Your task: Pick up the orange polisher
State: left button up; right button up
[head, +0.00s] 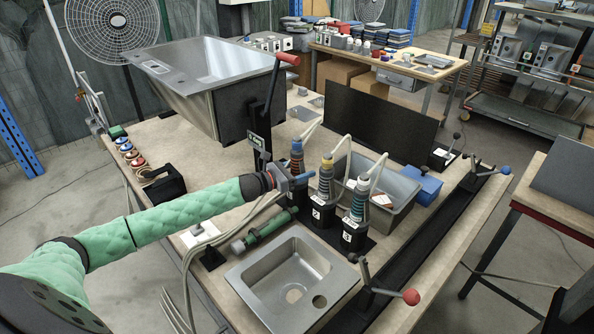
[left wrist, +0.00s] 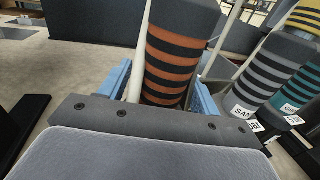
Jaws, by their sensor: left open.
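The orange polisher (head: 297,155), a cylinder with orange and black stripes, stands upright in a black holder at the left end of a row of three tools. My left gripper (head: 293,181) is beside it at the end of the green-sleeved arm. In the left wrist view the striped body of the orange polisher (left wrist: 172,65) stands between the two blue fingers of my open left gripper (left wrist: 163,92). Whether the fingers touch it is hard to tell. Its lower end is hidden behind the gripper body. My right gripper is not in view.
A yellow-topped tool (head: 326,178) and another striped tool (head: 358,203) stand close to the right, with hoses. A steel sink (head: 290,277) lies in front and a grey bin (head: 398,190) behind. A black lever with a red handle (head: 272,95) rises close by.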

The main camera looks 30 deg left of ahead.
aim_at(295, 145)
pick_arm(q)
jog(key=shift+w+d, duration=0.1)
jog(key=shift+w, duration=0.15)
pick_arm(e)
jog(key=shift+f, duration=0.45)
pick_arm(q)
jog(key=c, duration=1.3)
jog(key=shift+r, duration=0.1)
jog(key=shift+c, duration=0.3)
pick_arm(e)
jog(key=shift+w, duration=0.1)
